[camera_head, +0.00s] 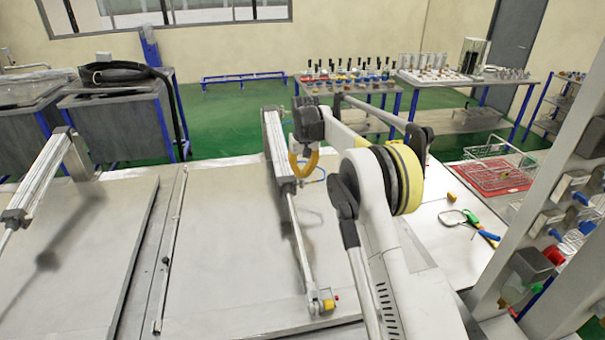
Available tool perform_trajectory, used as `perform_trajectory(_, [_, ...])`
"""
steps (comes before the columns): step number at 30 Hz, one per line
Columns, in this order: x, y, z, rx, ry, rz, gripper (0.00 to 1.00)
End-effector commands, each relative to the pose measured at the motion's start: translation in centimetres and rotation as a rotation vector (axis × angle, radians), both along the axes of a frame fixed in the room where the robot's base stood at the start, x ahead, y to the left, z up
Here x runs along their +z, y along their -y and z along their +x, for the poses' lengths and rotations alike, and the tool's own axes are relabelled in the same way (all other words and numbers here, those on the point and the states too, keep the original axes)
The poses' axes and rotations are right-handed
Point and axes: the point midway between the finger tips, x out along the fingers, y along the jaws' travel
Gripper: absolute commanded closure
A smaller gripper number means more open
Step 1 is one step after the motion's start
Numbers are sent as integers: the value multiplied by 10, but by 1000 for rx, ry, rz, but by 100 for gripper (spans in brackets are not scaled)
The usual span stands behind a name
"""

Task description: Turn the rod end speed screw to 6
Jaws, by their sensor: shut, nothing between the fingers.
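A silver pneumatic cylinder (276,145) stands tilted above the middle lid (225,240). Its thin rod (300,245) runs down to a fitting with yellow and red parts (320,303) near the lid's front edge. My gripper (303,176) is at the end of my white arm, close beside the lower end of the cylinder body. Its yellow fingers look shut and empty. The speed screw and its scale are too small or hidden to make out. I cannot tell whether the fingers touch the cylinder.
A second lid (75,255) with its own cylinder (40,175) lies at left. At right are a wire basket (495,170) on a red mat (487,186), hand tools (470,222) and a rack post (535,180). Tables with parts (345,85) stand behind.

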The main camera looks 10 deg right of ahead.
Motion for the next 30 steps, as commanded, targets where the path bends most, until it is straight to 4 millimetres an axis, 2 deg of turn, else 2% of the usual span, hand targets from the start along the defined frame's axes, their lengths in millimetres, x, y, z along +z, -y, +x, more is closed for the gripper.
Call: perform_trajectory(30, [-1,1,-1,-924,-2,172,100])
